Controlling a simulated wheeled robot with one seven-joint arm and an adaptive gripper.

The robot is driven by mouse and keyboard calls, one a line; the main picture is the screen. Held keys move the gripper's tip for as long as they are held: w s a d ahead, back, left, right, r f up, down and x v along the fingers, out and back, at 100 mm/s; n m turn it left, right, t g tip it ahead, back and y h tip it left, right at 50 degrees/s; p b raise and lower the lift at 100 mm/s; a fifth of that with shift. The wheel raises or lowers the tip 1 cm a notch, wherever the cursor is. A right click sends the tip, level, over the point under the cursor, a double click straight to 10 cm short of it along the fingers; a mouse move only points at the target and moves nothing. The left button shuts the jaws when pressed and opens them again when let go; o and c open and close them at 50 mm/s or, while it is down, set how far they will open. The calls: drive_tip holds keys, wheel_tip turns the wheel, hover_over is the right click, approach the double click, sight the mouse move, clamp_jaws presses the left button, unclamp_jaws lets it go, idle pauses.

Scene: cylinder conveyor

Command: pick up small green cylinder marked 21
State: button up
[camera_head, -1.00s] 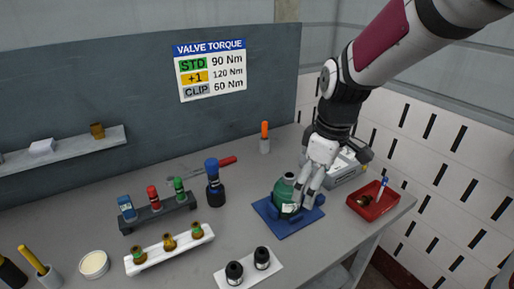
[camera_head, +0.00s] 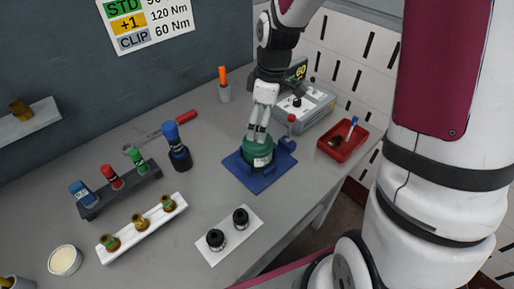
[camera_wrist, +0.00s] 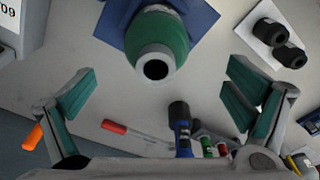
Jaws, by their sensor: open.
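A green cylinder-shaped body (camera_head: 259,151) with a pale label stands in a blue fixture on a blue plate (camera_head: 245,174); any number is too small to read. In the wrist view the green body (camera_wrist: 160,32) shows its grey neck and dark round opening, partly cut off by the top edge. My gripper (camera_head: 258,133) is open above and close to the green body. In the wrist view its fingers (camera_wrist: 160,82) are spread wide, with nothing between their pads. A smaller green-capped cylinder (camera_head: 138,160) stands in a dark rack, with no readable mark.
The dark rack (camera_head: 92,213) also holds blue and red items. A blue-topped black tool (camera_head: 177,146) stands left of the plate. A white block with brass fittings (camera_head: 142,227) and a white plate with two black knobs (camera_head: 229,228) lie in front. A red tray (camera_head: 342,141) and grey device are right.

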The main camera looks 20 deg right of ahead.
sight(258, 147)
drive_tip(key=f, duration=0.4)
drive_tip(key=shift+w+a, duration=0.15)
drive_tip(key=shift+a, duration=0.05)
drive_tip(key=shift+w+a+f+p, duration=0.1)
drive_tip(key=shift+w+f+p, duration=0.05)
drive_tip(key=shift+f, duration=0.7)
drive_tip(key=shift+w+a+f+p, duration=0.1)
drive_tip(key=shift+w+f+p, duration=0.1)
drive_tip(key=shift+f, duration=0.65)
drive_tip(key=shift+w+a+f+p, duration=0.1)
drive_tip(key=shift+w+f, duration=0.05)
drive_tip(key=shift+f, duration=0.7)
drive_tip(key=c, duration=2)
drive_tip(key=shift+r, duration=0.15)
drive_tip(key=shift+c, duration=0.2)
